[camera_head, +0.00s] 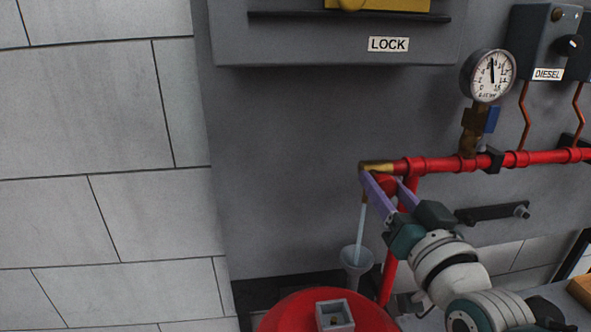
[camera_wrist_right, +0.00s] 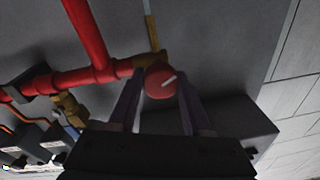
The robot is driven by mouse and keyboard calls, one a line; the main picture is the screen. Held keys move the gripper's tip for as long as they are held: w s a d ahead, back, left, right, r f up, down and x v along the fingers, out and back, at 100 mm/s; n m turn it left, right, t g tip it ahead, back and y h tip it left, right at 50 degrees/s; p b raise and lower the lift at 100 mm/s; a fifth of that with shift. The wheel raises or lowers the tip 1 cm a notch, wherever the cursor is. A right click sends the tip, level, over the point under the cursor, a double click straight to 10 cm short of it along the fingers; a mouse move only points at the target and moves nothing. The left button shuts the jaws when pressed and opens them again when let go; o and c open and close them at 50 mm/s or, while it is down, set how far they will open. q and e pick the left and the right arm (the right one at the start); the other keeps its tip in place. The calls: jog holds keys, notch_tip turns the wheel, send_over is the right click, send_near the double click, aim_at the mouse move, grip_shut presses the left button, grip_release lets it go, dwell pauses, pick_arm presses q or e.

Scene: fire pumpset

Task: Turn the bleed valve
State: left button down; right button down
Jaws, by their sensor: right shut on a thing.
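The bleed valve's round red knob (camera_wrist_right: 160,83) sits at the end of the red pipe, beside a brass fitting, in the right wrist view. A white mark on its face slants up to the right. My right gripper (camera_head: 389,186) has its two purple fingers on either side of the knob, shut on it. The fingers also show around the knob in the wrist view (camera_wrist_right: 161,92). In the head view the fingers partly hide the knob. A pale blue stream (camera_head: 361,228) runs down from the brass outlet (camera_head: 376,167) into a grey funnel (camera_head: 356,259). My left gripper is out of view.
A red horizontal pipe (camera_head: 450,163) runs right, with a pressure gauge (camera_head: 493,75) above it. A DIESEL control box (camera_head: 538,40) and a LOCK-labelled cabinet (camera_head: 330,48) are mounted above. A red rounded body (camera_head: 290,315) stands below. The left tiled wall is clear.

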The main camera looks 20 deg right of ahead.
jog(key=n, duration=0.3)
jog(key=shift+w+a+r+y+p, duration=0.1)
jog(key=shift+r+y+p, duration=0.15)
jog(key=shift+y+p, duration=0.05)
jog(key=shift+n, duration=1.1)
jog(key=shift+f, duration=0.1)
jog(key=shift+c, duration=1.8)
grip_release()
jog(key=shift+f, duration=0.1)
jog(key=s+a, duration=0.1)
jog(key=s, duration=0.9)
jog(key=shift+a+f, duration=0.25)
jog(key=shift+f, duration=0.05)
